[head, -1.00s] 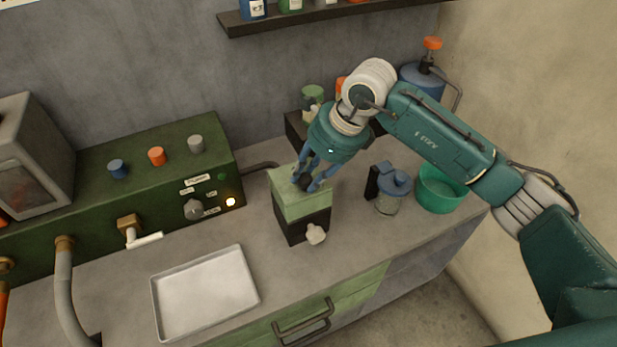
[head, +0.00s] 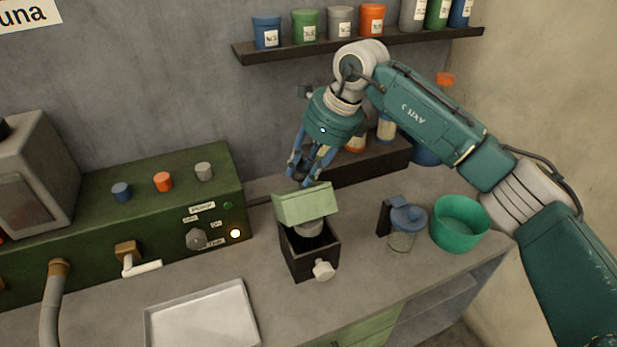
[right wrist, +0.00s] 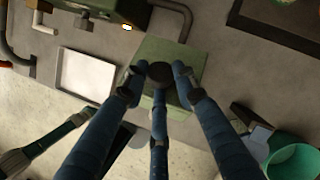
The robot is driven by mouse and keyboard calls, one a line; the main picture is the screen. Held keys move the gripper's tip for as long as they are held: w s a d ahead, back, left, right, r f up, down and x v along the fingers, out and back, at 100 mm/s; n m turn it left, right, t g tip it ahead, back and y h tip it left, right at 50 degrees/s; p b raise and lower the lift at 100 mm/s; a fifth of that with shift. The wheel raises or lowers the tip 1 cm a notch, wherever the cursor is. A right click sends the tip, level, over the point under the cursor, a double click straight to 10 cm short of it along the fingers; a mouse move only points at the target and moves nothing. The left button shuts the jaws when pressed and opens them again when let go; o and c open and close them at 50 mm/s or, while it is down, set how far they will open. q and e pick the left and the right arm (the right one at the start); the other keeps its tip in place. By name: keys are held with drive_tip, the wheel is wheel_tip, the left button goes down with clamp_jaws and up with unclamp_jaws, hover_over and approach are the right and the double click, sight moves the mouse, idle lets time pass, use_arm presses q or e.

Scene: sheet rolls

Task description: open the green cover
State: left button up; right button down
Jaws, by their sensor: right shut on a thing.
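The green cover (head: 306,206) is raised and tilted above the black box (head: 298,264), whose open top shows below it. A grey round part (head: 309,228) shows under the cover; I cannot tell what it belongs to. My right gripper (head: 303,181) is above the cover, shut on its dark knob. The right wrist view shows the fingers around the knob (right wrist: 158,73), with the cover (right wrist: 176,57) beneath. A pale knob (head: 323,270) sticks out of the box's front. My left gripper is not in view.
A blue-lidded jar (head: 403,228) and a green bowl (head: 460,224) stand to the right of the box. A metal tray (head: 202,318) lies at the front left. The green machine (head: 120,218) is on the left. A shelf (head: 350,45) with jars hangs above.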

drive_tip(key=shift+a+f, duration=0.15)
drive_tip(key=shift+f, duration=0.15)
drive_tip(key=c, duration=1.4)
unclamp_jaws()
drive_tip(key=shift+f, duration=0.1)
drive_tip(key=shift+w+a+f, duration=0.15)
drive_tip(key=shift+w+a, duration=0.1)
drive_tip(key=shift+w, duration=0.2)
drive_tip(key=shift+s+r, duration=0.15)
drive_tip(key=shift+r, duration=0.05)
drive_tip(key=shift+d+r, duration=0.2)
drive_tip(key=shift+r, duration=0.3)
drive_tip(key=v, duration=1.1)
drive_tip(key=shift+d, duration=0.1)
